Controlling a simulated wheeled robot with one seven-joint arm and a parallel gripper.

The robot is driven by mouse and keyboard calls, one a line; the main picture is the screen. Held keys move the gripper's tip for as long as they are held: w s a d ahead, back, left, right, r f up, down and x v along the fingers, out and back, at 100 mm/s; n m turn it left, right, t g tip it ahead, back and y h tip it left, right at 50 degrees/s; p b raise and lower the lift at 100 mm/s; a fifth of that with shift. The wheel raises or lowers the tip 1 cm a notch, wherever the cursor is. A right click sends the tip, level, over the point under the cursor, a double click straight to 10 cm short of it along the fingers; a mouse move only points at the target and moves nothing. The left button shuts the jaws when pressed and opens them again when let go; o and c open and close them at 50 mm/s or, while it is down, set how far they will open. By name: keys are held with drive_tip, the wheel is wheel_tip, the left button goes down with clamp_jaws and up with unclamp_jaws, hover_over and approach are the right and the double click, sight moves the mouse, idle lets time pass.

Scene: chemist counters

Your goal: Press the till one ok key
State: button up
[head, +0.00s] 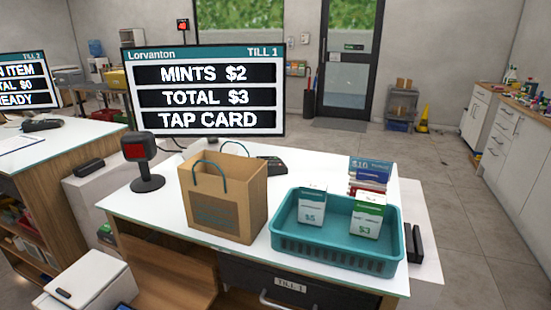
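The till one screen (205,94) stands at the back of the near counter and reads "MINTS $2", "TOTAL $3", "TAP CARD". A dark, low keypad-like device (272,166) lies on the counter below the screen's right end. It is partly hidden behind the paper bag, and no ok key can be made out on it. A red-faced scanner (138,147) on a black stand is at the counter's left. My gripper is not in view.
A brown paper bag (226,205) stands mid-counter. Right of it, a teal basket (335,251) holds boxes marked $5 and $3; more boxes (370,174) stand behind it. A "TILL 1" drawer (290,286) is below. The counter top (165,207) is clear between scanner and bag.

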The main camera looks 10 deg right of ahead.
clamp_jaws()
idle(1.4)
